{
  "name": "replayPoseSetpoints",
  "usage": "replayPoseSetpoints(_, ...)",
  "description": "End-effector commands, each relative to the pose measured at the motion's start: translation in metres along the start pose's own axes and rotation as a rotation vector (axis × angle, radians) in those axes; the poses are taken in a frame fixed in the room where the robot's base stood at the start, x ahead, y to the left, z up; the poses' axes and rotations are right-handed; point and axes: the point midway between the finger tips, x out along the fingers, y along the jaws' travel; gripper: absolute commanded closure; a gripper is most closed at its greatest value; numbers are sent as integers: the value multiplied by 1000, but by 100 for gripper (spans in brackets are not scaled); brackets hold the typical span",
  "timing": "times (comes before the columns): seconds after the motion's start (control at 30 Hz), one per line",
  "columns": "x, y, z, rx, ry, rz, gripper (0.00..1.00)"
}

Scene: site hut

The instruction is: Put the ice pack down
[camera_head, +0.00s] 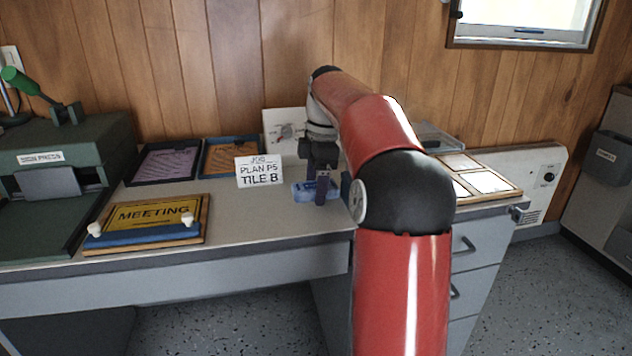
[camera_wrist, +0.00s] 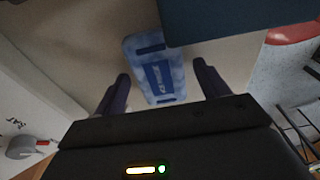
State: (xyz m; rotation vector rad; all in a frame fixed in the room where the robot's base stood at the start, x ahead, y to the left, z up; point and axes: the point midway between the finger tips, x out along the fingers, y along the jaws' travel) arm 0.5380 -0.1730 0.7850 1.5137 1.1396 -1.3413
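The ice pack (camera_head: 302,191) is a pale blue slab with a darker blue label. It appears to lie on the desk top (camera_head: 262,222), partly behind my gripper in the head view. My gripper (camera_head: 322,192) is over it, pointing down. In the wrist view the ice pack (camera_wrist: 156,74) lies between and beyond my two dark fingers (camera_wrist: 162,70), with a gap on each side. The fingers are spread and hold nothing.
A white card reading "TILE B" (camera_head: 259,172) stands left of the ice pack. A dark block (camera_wrist: 235,18) is close to the pack in the wrist view. A "MEETING" board (camera_head: 150,214) lies front left. Framed tiles (camera_head: 485,181) lie at the right.

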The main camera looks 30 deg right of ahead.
Motion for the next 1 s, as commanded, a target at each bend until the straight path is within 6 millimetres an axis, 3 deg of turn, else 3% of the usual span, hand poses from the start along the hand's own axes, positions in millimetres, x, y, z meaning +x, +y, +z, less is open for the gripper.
replayPoseSetpoints(0.33, -10, 0, 0, 0, 0, 1, 26)
replayPoseSetpoints(0.77, -99, 1, -1, -1, 0, 4, 26)
replayPoseSetpoints(1.0, -118, 1, 0, -1, 0, 0, 26)
